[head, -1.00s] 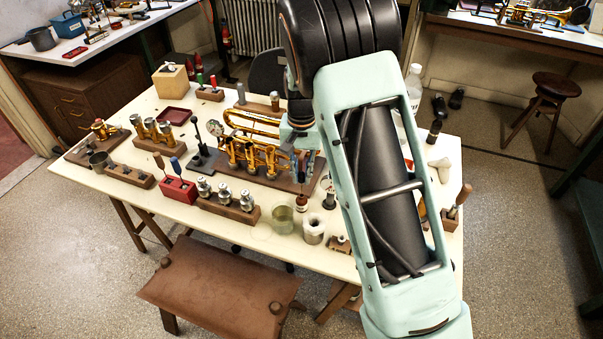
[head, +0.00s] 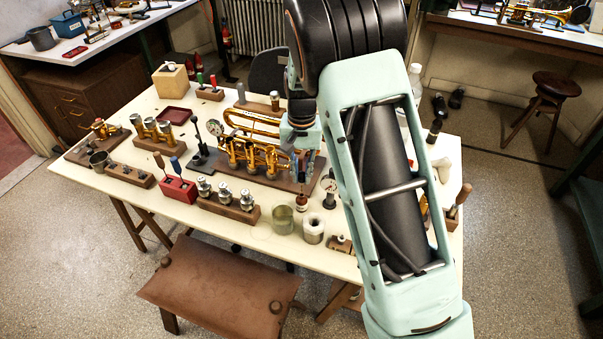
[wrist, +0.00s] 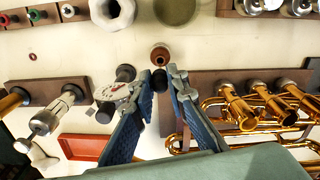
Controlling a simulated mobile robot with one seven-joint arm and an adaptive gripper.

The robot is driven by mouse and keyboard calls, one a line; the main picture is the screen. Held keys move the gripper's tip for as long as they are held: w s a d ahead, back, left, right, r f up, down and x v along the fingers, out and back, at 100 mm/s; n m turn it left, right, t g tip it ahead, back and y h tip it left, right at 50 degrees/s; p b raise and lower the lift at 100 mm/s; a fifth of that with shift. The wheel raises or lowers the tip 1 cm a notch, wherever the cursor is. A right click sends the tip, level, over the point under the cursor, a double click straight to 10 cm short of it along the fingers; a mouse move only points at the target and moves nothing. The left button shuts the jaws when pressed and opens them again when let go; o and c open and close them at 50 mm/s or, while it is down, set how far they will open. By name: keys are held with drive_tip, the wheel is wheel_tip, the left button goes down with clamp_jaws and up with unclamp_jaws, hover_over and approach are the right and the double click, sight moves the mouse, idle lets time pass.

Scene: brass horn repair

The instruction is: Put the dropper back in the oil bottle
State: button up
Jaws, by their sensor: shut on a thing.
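The oil bottle (head: 302,204) is a small brown bottle standing upright on the bench, in front of the horn fixture. In the wrist view the bottle (wrist: 160,53) is seen from above, just beyond my fingertips. My gripper (wrist: 163,77) is shut on the dropper (wrist: 160,78), whose dark bulb shows between the blue fingers. In the head view my gripper (head: 304,172) hangs just above the bottle. The dropper's lower end is hidden, so I cannot tell whether it is in the bottle's neck.
A dial gauge (head: 328,186) stands close right of the bottle. The brass valve assembly (head: 250,156) lies close behind and left. A wooden block with valves (head: 228,208) is to the left.

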drive_tip(key=shift+f, duration=0.25)
drive_tip(key=shift+f+b, duration=1.95)
drive_tip(key=shift+f, duration=0.8)
drive_tip(key=o, duration=0.9)
drive_tip(key=shift+c, duration=0.2)
drive_tip(key=shift+r, duration=0.1)
wheel_tip(320, 180, up, 12)
drive_tip(key=shift+f, duration=0.1)
